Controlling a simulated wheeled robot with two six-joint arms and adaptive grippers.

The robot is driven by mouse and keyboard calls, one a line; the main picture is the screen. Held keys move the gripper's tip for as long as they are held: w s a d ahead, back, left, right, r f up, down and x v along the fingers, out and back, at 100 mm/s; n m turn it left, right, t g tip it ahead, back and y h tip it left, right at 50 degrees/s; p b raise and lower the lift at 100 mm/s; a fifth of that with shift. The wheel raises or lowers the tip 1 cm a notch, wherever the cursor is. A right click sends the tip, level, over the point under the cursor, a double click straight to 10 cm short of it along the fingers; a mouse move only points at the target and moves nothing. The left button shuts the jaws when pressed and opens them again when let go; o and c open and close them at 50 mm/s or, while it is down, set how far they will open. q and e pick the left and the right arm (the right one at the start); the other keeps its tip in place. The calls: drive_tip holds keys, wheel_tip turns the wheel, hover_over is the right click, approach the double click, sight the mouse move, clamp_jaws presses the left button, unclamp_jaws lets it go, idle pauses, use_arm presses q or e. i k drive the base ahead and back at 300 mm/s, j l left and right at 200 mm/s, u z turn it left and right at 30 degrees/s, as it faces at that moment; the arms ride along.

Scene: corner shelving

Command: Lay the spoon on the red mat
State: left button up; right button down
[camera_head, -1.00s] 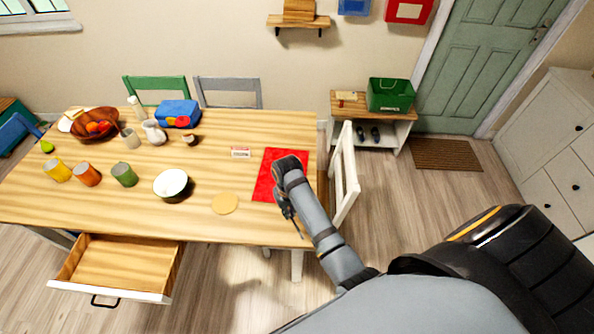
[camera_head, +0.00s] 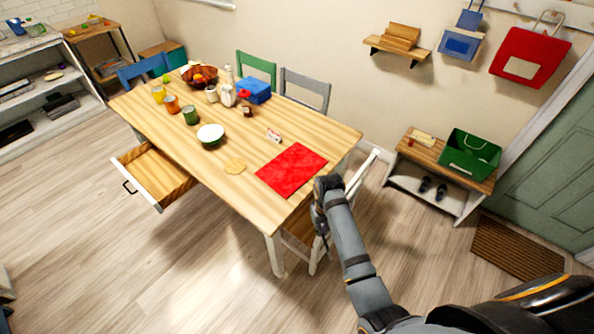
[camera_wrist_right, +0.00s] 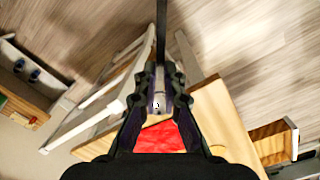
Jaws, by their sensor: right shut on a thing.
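The red mat (camera_head: 291,170) lies flat and bare on the near right corner of the wooden table. It shows partly below the fingers in the right wrist view (camera_wrist_right: 163,137). My right gripper (camera_head: 322,228) hangs off the table's right corner, beside the mat and near the white chair. In the right wrist view its fingers (camera_wrist_right: 160,88) are shut on a long, thin, dark piece, which I take to be the spoon (camera_wrist_right: 162,38). Its far end runs out of the picture, and the bowl of the spoon cannot be made out. My left gripper is not in view.
A drawer (camera_head: 155,175) stands open at the front. A white chair (camera_head: 360,175) stands close to my right gripper.

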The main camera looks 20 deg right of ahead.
sight(306, 157)
drive_tip(key=l+u, duration=0.3)
drive_tip(key=l, duration=0.6)
drive_tip(key=k+l+u, duration=0.1)
drive_tip(key=l+u, duration=0.2)
drive_tip(key=l, duration=0.6)
